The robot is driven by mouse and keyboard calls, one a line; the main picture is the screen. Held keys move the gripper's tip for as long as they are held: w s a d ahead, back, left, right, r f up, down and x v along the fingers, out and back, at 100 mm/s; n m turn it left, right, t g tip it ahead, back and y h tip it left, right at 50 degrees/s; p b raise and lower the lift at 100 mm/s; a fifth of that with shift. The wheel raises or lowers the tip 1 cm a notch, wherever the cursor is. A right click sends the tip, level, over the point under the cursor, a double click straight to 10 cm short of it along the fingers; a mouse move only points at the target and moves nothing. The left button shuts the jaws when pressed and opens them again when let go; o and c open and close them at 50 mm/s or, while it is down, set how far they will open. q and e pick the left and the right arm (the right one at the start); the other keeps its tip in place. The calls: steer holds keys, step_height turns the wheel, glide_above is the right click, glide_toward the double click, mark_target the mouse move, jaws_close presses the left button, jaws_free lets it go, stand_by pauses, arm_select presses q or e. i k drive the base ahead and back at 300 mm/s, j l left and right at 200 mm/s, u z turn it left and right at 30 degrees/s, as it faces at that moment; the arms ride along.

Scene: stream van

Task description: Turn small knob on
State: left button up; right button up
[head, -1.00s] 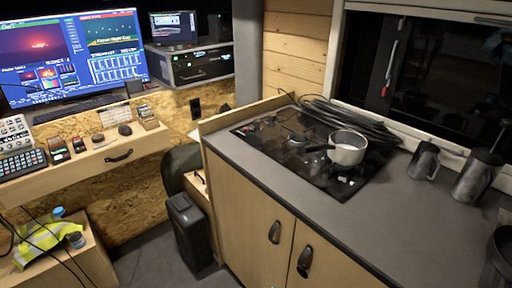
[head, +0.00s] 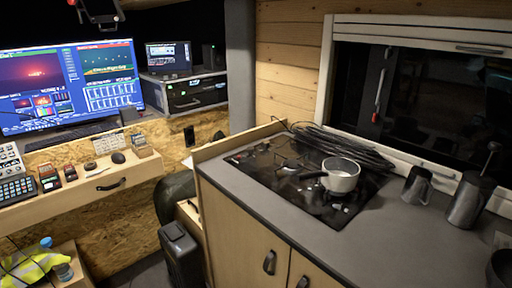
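The black stove hob (head: 262,171) is set into the grey worktop. Small light spots (head: 335,208), which may be its knobs, show near its front right corner. They are too small to tell apart or to show how any knob is turned. A white saucepan (head: 341,183) stands on the right side of the hob, its dark handle pointing left. It may hide part of the hob. Neither of my grippers can be made out in the head view.
A black cable coil (head: 345,147) lies behind the hob. A dark fixture (head: 101,17) with red marks hangs at the top left. The worktop front is clear.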

mark_target(251, 149)
steer(key=i+j+z, duration=0.1)
steer(key=z, duration=0.35)
steer(key=j+z, duration=0.35)
steer(key=z, duration=0.15)
steer(key=j+z, duration=0.4)
steer(key=j, duration=0.5)
steer(key=k+j, duration=0.1)
steer(key=j, duration=0.45)
steer(key=j+z, duration=0.1)
steer(key=j, duration=0.45)
steer(key=k+j, duration=0.15)
steer(key=j, duration=0.4)
steer(key=z, duration=0.05)
